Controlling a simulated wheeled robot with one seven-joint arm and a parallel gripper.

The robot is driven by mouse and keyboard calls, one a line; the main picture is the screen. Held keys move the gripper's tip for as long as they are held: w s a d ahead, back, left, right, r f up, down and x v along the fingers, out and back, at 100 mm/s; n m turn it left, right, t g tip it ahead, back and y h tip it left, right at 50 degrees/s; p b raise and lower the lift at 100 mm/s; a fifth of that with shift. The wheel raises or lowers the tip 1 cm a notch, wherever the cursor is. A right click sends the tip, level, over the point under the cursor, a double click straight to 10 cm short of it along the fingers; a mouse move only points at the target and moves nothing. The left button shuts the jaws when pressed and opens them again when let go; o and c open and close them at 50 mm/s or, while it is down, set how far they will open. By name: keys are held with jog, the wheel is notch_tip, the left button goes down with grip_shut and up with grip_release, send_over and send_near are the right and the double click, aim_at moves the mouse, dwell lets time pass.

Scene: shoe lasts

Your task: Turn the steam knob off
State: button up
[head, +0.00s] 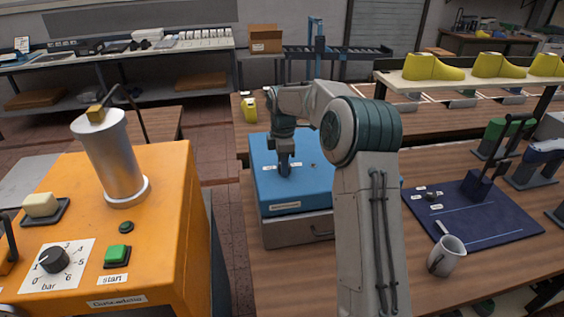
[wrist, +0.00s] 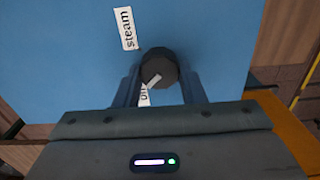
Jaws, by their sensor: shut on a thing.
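The steam knob (wrist: 158,66) is round and black with a pale pointer mark, on the top of the blue box (head: 275,203). In the wrist view its pointer slants down and left, towards a small white label (wrist: 144,96) that is partly hidden and hard to read. A white "steam" label (wrist: 127,29) lies up and left of the knob. My gripper (head: 284,169) points down at the blue top; the wrist view shows its fingers (wrist: 160,80) on either side of the knob, shut on it. In the head view my gripper hides the knob.
An orange machine (head: 165,215) with a metal cylinder (head: 117,160) and a bar dial (head: 53,260) stands at the left. A mug (head: 446,257) and a dark blue mat (head: 470,215) are on the right. Yellow shoe lasts (head: 432,68) stand on a shelf behind.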

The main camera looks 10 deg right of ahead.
jog(key=shift+r, duration=0.1)
dwell(0.3)
jog(key=o, duration=1)
notch_tip(320, 180, up, 14)
jog(key=shift+f+b, duration=0.1)
jog(key=shift+b, duration=0.4)
